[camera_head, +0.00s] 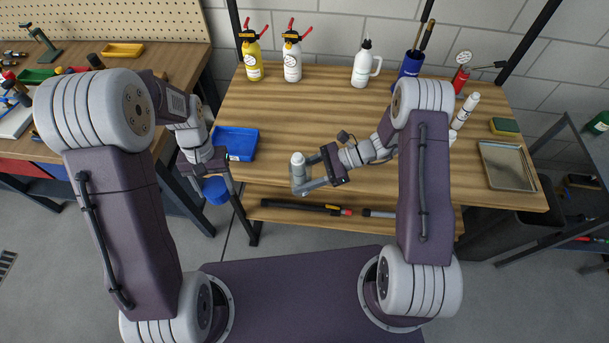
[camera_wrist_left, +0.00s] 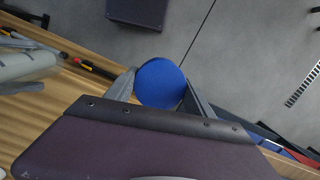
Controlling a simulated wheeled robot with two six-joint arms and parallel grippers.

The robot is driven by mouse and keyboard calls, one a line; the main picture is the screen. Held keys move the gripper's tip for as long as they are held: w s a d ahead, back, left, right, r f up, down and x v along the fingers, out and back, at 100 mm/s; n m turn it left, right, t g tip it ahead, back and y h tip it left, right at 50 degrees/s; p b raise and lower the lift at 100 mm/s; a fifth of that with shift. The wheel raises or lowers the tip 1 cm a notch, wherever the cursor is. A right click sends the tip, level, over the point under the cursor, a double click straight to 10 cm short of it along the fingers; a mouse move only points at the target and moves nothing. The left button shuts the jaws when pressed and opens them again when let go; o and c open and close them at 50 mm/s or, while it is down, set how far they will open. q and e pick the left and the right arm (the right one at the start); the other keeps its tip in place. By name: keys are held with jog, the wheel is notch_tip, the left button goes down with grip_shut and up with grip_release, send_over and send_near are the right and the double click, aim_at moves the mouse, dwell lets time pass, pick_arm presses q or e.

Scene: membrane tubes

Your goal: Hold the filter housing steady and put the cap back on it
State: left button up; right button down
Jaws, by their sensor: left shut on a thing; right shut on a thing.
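The blue round cap (camera_head: 215,191) is between the fingers of my left gripper (camera_head: 213,182), off the table's left front edge. In the left wrist view the cap (camera_wrist_left: 160,83) is a blue disc with a finger on each side. My right gripper (camera_head: 306,180) is shut on the pale grey filter housing (camera_head: 298,166), which it holds roughly upright near the table's front edge. The housing (camera_wrist_left: 25,65) also shows at the left of the left wrist view. Cap and housing are well apart. The housing's lower part is partly hidden by the fingers.
A blue tray (camera_head: 240,143) lies at the table's left front, close to my left gripper. Spray bottles (camera_head: 292,58), a white jug (camera_head: 362,66) and a blue tool cup (camera_head: 411,65) stand along the back. A metal tray (camera_head: 507,168) lies right. The table's middle is mostly clear.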

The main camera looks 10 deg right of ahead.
pick_arm(q)
jog(key=w+d+r+n, duration=0.45)
jog(key=d+r, duration=0.25)
jog(key=d, duration=0.4)
notch_tip(320, 180, up, 8)
jog(key=f+n+h, duration=0.1)
jog(key=n, duration=0.5)
send_over(301, 156)
jog(key=shift+r+m+t, duration=0.25)
jog(key=shift+t, duration=0.05)
jog(key=shift+a, duration=0.1)
jog(key=shift+f, duration=2)
jog(key=shift+f, duration=0.9)
jog(key=shift+f, duration=0.55)
